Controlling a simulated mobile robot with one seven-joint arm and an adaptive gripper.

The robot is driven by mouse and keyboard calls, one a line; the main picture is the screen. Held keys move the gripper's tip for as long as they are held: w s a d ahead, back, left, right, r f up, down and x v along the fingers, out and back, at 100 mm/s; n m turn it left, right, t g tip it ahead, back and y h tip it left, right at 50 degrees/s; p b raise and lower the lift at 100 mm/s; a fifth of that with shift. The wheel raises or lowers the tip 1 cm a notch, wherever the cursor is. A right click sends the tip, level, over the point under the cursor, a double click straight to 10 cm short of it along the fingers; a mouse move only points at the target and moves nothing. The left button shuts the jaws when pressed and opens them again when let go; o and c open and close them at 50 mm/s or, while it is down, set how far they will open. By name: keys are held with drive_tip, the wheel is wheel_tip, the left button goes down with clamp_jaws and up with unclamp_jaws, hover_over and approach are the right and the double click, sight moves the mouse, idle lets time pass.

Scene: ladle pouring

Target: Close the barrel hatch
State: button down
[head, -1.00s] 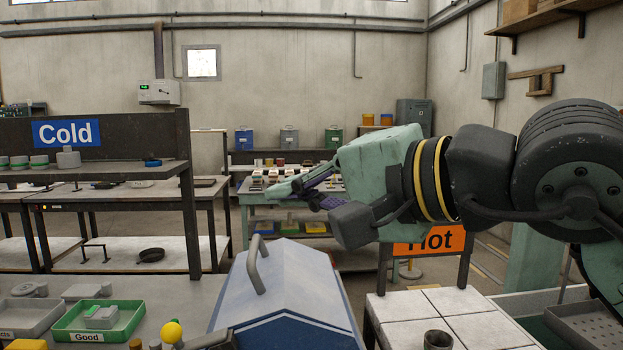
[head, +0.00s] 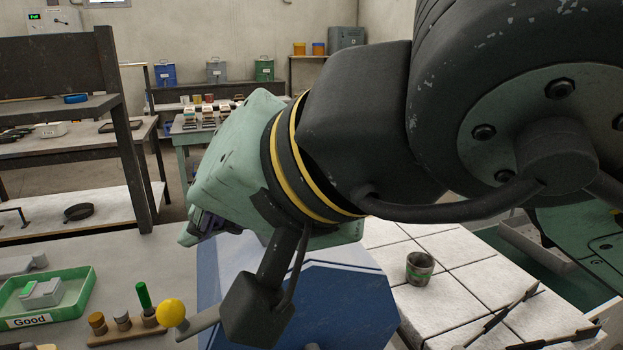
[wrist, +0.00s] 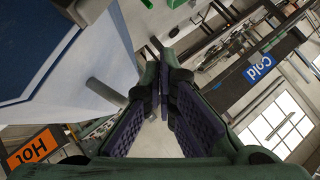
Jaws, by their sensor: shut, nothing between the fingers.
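The blue polygonal barrel (head: 345,300) stands below my arm in the head view, and its blue end shows at the left of the wrist view (wrist: 35,45). In the wrist view a pale panel (wrist: 105,60) on it carries a grey bar handle (wrist: 106,91). My arm hides the panel and handle in the head view, and I cannot tell whether the hatch is open. My gripper (wrist: 162,85) is shut and empty, with the handle beside its fingers. In the head view its purple-padded fingers (head: 205,225) show only partly, over the barrel's left part.
A lever with a yellow ball (head: 172,312) sticks out left of the barrel, near a small peg stand (head: 127,332). A green "Good" tray (head: 70,285) lies farther left. A cup (head: 419,268) and dark tools (head: 510,310) are on the white tiled table to the right.

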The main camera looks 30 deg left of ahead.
drive_tip(key=shift+s+a+f+b, duration=0.2)
drive_tip(key=shift+f+b, duration=0.2)
drive_tip(key=shift+f, duration=0.45)
drive_tip(key=shift+s+a+f+b, duration=0.15)
drive_tip(key=shift+f+b, duration=0.2)
drive_tip(key=shift+f, duration=0.45)
drive_tip(key=shift+d, duration=0.1)
